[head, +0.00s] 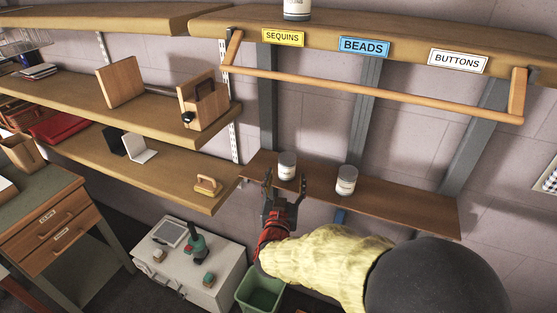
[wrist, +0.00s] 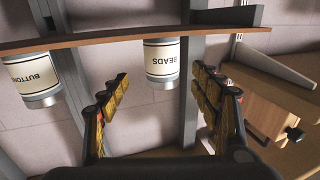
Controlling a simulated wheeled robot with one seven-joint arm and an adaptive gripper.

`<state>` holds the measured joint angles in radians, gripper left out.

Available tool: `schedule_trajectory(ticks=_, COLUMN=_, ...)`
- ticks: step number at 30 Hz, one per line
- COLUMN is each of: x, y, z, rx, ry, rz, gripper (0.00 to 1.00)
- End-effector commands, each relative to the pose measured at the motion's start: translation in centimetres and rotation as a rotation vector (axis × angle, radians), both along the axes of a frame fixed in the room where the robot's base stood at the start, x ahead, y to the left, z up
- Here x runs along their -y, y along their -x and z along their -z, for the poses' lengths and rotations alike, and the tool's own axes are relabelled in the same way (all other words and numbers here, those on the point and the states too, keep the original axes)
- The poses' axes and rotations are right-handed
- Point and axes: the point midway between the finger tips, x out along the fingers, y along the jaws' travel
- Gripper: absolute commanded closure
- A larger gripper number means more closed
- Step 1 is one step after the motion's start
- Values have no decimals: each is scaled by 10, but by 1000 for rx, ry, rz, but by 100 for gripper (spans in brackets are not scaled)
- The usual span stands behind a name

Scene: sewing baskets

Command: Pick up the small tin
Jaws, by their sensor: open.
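Two white tins with grey lids stand side by side on the low brown shelf (head: 400,200). The left tin (head: 287,165) reads BEADS in the wrist view (wrist: 162,62), where the picture is upside down. The right tin (head: 346,180) reads BUTTON in the wrist view (wrist: 32,78), its label partly cut off. They look alike in size. My gripper (head: 286,177) is open and empty, just in front of the BEADS tin. In the wrist view my gripper (wrist: 160,80) has its fingers spread, with the BEADS tin beyond and between them, apart from both.
A third tin (head: 297,9) stands on the upper shelf, above the SEQUINS sign (head: 283,38). A wooden rail (head: 380,94) crosses above the low shelf. Left shelves hold a wooden box (head: 205,103) and a brush-like item (head: 207,186). A green bin (head: 262,291) stands below.

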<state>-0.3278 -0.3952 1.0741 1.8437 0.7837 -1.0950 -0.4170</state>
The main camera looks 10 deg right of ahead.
Motion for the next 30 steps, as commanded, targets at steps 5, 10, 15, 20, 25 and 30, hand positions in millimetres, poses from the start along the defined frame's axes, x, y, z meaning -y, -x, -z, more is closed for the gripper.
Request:
schedule_trajectory(ticks=5, x=7, y=-12, z=2, rx=6, ry=6, rz=13, gripper=36)
schedule_trajectory(ticks=10, x=12, y=-28, z=2, rx=7, ry=6, rz=11, gripper=36)
schedule_trajectory(ticks=15, x=17, y=-51, z=6, rx=7, ry=5, rz=11, gripper=36)
schedule_trajectory(ticks=20, x=22, y=-69, z=5, rx=7, ry=5, rz=9, gripper=36)
schedule_trajectory(ticks=25, x=24, y=-74, z=4, rx=7, ry=5, rz=7, gripper=36)
schedule_trajectory(ticks=30, x=24, y=-74, z=4, rx=7, ry=5, rz=7, gripper=38)
